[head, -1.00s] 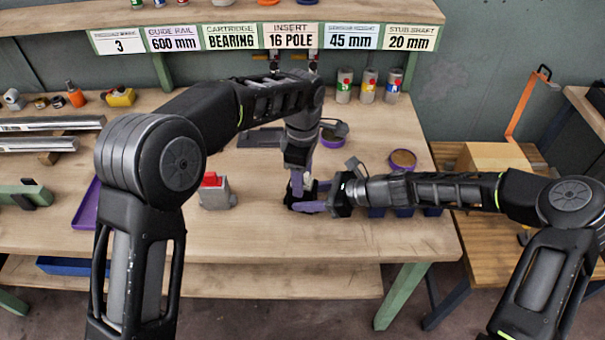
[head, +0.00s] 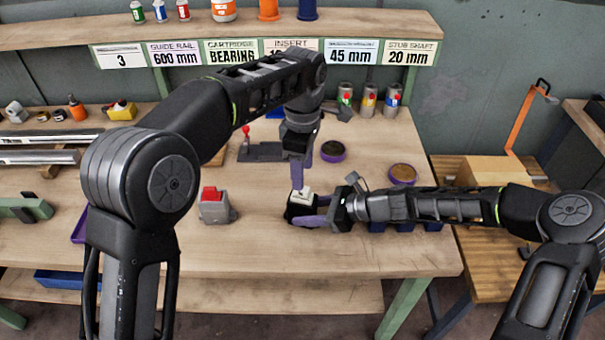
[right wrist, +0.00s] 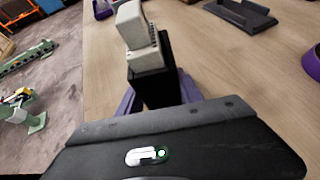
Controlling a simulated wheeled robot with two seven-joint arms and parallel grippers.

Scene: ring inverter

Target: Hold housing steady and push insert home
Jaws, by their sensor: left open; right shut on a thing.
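The black housing (head: 297,213) is upright over the bench, held from the right by my right gripper (head: 312,211), whose purple fingers are shut on it. The pale insert (head: 303,198) sits at the housing's top. In the right wrist view, the pale insert (right wrist: 146,55) sticks well out of the black housing (right wrist: 165,88). My left gripper (head: 302,178) points down just above the insert with its jaws open; whether a fingertip touches the insert I cannot tell. The left fingers do not show in the right wrist view.
A grey box with a red top (head: 213,204) stands left of the housing. Blue bins (head: 402,226) are partly hidden beneath my right arm. Purple round dishes (head: 332,151) lie behind. The bench front (head: 270,250) is clear.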

